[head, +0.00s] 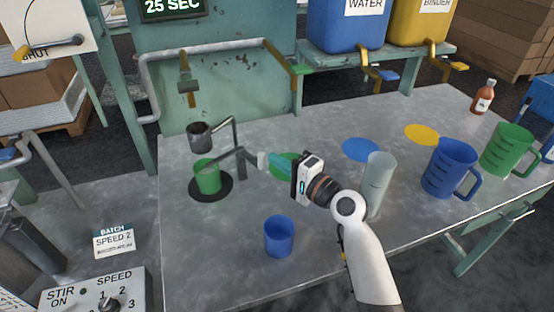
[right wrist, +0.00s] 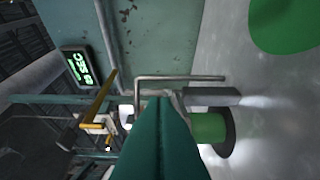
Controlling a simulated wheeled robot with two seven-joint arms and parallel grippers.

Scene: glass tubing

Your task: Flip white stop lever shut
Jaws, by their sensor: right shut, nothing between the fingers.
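The white stop lever (head: 262,160) shows as a small pale tip at the right end of a grey arm, beside the dark metal cup (head: 199,136) and its bent stand. My right gripper (head: 271,160) reaches in from the right with its teal fingers shut and empty. Its fingertips are right at the pale tip; I cannot tell whether they touch. In the right wrist view the shut fingers (right wrist: 160,102) cover the middle and hide most of the lever. A green cup (head: 208,177) stands on a black disc (head: 224,193) below the arm. My left gripper is out of view.
A blue cup (head: 278,237) stands in front, and a clear cylinder (head: 378,184) is close to my right wrist. Blue (head: 450,167) and green (head: 508,148) jugs stand at the right. A pipe frame (head: 150,95) rises behind.

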